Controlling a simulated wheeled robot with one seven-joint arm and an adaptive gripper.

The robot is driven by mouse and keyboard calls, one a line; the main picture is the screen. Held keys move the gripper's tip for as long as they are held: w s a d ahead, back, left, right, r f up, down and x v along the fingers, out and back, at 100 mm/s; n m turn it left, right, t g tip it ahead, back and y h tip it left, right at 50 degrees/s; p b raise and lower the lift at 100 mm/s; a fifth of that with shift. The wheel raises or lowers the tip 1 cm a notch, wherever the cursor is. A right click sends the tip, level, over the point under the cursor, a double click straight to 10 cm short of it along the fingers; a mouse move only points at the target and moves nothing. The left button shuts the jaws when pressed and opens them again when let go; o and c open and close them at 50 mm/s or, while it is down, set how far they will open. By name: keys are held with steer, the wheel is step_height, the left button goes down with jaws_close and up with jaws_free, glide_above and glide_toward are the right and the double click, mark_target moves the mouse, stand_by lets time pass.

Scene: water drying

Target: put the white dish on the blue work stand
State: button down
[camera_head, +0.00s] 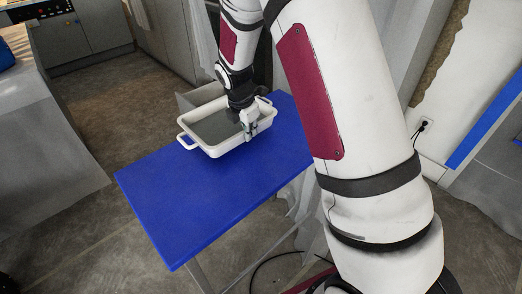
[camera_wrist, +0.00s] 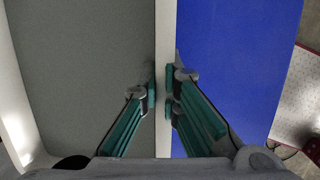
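The white dish (camera_head: 216,151), a rectangular pan with a handle at each end and a grey inside, is at the far part of the blue work stand (camera_head: 190,205). It looks upright and level on the top, though its underside is hidden. My gripper (camera_head: 248,131) is at the dish's near right wall. In the wrist view my gripper (camera_wrist: 161,92) has one finger inside and one outside the thin white dish wall (camera_wrist: 165,30), both pads against it. The blue top (camera_wrist: 235,70) shows just outside the wall.
The near left part of the blue top is clear. A grey counter (camera_head: 45,150) stands at the left with open floor between it and the stand. White cloth hangs at the stand's right, and a black cable (camera_head: 275,258) lies on the floor.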

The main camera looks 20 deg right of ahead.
steer(key=s, duration=0.2)
steer(key=s+d, duration=0.1)
steer(key=s, duration=0.3)
steer(key=shift+s+d+f, duration=0.1)
steer(key=shift+d+f, duration=0.15)
steer(key=shift+d, duration=0.05)
steer(key=shift+f, duration=1.75)
steer(key=shift+f, duration=0.15)
steer(key=c, duration=1.8)
jaws_free()
steer(key=shift+s, duration=0.1)
